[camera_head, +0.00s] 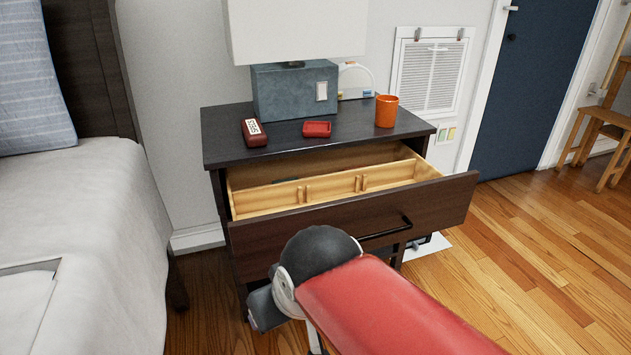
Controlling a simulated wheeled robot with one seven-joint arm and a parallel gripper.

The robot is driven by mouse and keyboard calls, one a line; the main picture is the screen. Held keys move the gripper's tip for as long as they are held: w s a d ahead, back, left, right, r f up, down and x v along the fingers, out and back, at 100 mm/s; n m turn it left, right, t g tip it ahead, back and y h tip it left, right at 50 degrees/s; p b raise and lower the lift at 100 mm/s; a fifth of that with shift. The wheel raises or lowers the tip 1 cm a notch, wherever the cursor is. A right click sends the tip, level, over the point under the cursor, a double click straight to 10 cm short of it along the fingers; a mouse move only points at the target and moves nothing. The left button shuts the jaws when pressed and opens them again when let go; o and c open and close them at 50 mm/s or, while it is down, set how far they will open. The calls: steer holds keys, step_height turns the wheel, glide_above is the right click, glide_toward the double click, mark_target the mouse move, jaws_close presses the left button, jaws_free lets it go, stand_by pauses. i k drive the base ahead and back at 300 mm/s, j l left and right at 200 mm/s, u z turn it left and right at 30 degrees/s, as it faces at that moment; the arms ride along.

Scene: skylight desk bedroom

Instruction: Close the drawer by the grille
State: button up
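The nightstand's top drawer (290,238) is pulled out. Its dark front has a black bar handle (388,229) and its pale wooden inside shows, with a divider running across it. The white grille (430,78) is on the wall behind and to the right of the nightstand. My red arm reaches in from the bottom right, and its dark rounded joint overlaps the lower left part of the drawer front in the picture. I cannot make out my gripper's fingers. Whether the arm touches the drawer cannot be told.
The nightstand top (350,128) holds a lamp (295,90), an orange cup (386,111), a small red dish (316,129) and a dark red clock (254,133). A bed (95,230) stands close on the left. The wooden floor (520,260) at right is mostly clear, with a wooden chair (600,130) beyond.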

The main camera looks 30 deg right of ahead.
mark_target(400, 196)
steer(key=l+z, duration=0.2)
steer(key=z, duration=0.25)
steer(key=l+z, duration=0.2)
steer(key=z, duration=0.25)
steer(key=k+j+z, duration=0.1)
steer(key=j, duration=0.15)
steer(key=k+j+z, duration=0.1)
steer(key=j, duration=0.2)
